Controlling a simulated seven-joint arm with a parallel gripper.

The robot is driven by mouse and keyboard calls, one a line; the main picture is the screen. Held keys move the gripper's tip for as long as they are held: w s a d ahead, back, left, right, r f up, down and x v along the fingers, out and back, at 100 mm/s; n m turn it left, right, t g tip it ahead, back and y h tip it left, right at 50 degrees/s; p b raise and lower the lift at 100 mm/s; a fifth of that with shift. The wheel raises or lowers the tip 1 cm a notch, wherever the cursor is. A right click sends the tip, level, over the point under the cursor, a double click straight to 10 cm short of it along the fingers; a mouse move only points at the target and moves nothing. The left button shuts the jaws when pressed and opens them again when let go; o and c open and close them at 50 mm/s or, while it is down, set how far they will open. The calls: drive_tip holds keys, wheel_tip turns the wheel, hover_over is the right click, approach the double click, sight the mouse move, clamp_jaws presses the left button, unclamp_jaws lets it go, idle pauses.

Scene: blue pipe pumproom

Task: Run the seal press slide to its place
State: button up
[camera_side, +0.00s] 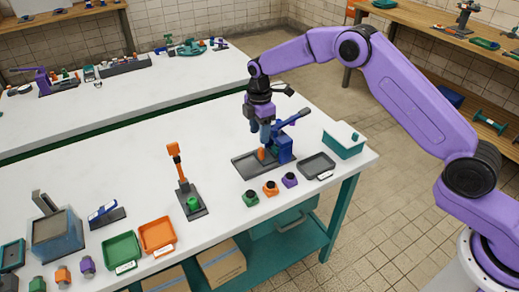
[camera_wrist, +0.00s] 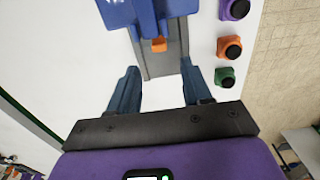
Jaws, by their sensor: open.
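The seal press (camera_side: 284,145) is blue with a raised lever and stands on a dark grey base (camera_side: 243,169) near the table's right end. An orange block (camera_side: 261,154), perhaps the slide's grip, sits low at the front of the press. In the wrist view the orange block (camera_wrist: 158,45) lies on a grey track (camera_wrist: 163,66), partly under the blue press body (camera_wrist: 140,12). My gripper (camera_side: 265,140) hangs just above the base, beside the press. In the wrist view my gripper (camera_wrist: 160,85) is open and empty, its fingers apart and short of the orange block.
Green (camera_side: 250,198), orange (camera_side: 271,188) and purple (camera_side: 290,180) buttons line the front of the press. A dark tray (camera_side: 316,166) and teal box (camera_side: 343,140) stand to its right. An orange-handled lever (camera_side: 177,165) stands left. The table between is clear.

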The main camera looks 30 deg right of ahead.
sight(259, 149)
wheel_tip(259, 149, down, 8)
drive_tip(key=shift+r, duration=0.15)
idle(0.3)
clamp_jaws()
